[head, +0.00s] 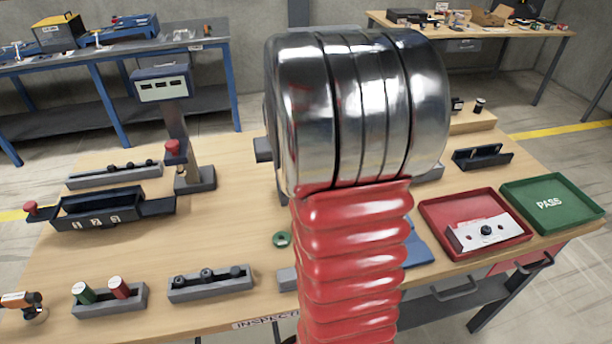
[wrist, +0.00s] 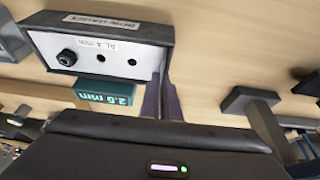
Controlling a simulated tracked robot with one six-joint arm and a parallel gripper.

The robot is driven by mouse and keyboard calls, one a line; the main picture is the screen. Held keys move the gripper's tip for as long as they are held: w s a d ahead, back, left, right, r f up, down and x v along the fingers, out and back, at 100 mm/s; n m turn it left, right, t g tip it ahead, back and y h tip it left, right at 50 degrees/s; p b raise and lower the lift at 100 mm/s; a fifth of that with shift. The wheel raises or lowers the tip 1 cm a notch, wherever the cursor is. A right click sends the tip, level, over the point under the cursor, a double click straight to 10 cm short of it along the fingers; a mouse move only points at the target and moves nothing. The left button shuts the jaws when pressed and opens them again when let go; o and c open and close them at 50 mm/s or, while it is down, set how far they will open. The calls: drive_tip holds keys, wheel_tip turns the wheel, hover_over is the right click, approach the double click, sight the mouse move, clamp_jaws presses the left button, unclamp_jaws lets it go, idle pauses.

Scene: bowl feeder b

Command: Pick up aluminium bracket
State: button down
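In the wrist view a pale metal plate (wrist: 90,50) marked "AL 4 mm" sits in a dark labelled frame. It has a black knob and two round holes; I take it for the aluminium bracket but cannot be sure. My gripper (wrist: 164,80) shows as two narrow dark fingers close together beside the frame's right end. I cannot tell whether they touch it or hold anything. In the head view my arm hides the gripper and the middle of the bench. A similar pale piece (head: 470,237) with holes and a black knob lies in the red tray (head: 430,213).
The green PASS tray (head: 580,215) is at the bench's right. A dark numbered rack (head: 90,220), a display post (head: 176,120) and low grey holders (head: 215,290) stand at left. Bare wood shows between the left holders.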

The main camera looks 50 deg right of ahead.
drive_tip(key=shift+r, duration=0.15)
wheel_tip(320, 180, up, 10)
drive_tip(key=shift+r, duration=0.15)
idle(0.3)
drive_tip(key=shift+s, duration=0.1)
idle(0.5)
